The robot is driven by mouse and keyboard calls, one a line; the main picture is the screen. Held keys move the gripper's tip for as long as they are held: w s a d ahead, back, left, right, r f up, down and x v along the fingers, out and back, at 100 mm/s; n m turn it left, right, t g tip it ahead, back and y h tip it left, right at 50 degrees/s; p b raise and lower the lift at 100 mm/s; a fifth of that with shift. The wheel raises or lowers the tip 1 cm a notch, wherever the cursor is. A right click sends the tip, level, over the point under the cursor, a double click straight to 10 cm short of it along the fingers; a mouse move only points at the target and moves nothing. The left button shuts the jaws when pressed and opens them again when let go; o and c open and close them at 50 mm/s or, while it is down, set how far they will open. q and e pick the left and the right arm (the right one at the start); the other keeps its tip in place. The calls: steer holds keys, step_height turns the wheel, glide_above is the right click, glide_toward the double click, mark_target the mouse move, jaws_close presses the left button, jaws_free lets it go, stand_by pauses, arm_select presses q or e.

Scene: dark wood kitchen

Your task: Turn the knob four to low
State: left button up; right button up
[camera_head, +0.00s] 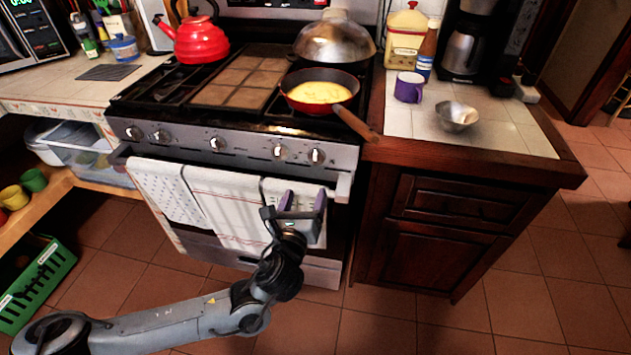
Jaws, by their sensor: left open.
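The stove's front panel carries a row of several round silver knobs. Counted from the left, knob four (279,151) is right of the panel's middle, with one more knob (317,155) to its right. Its exact setting is too small to read. My left gripper (303,202) is open and empty, with its purple-tipped fingers pointing up. In the picture it is below knob four and a little to its right, in front of the hanging towels and apart from the knobs. My right gripper is not in view.
Towels (225,205) hang on the oven handle below the knobs. A red pan (320,92) with yellow food sits on the stove, its wooden handle (355,122) sticking out past the front right. A red kettle (200,40) and a domed lid (335,45) stand farther back.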

mark_target(315, 163)
arm_select(q)
steer(key=b+x, duration=0.1)
steer(key=x, duration=0.2)
steer(key=b+x, duration=0.1)
steer(key=x, duration=0.2)
steer(key=r+b+x, duration=0.1)
steer(key=x, duration=0.2)
steer(key=shift+d, duration=0.1)
steer(key=shift+r+b+x, duration=0.2)
steer(key=shift+b+x, duration=0.15)
steer(key=shift+x, duration=0.75)
steer(key=c, duration=1.1)
steer(key=shift+o, duration=0.2)
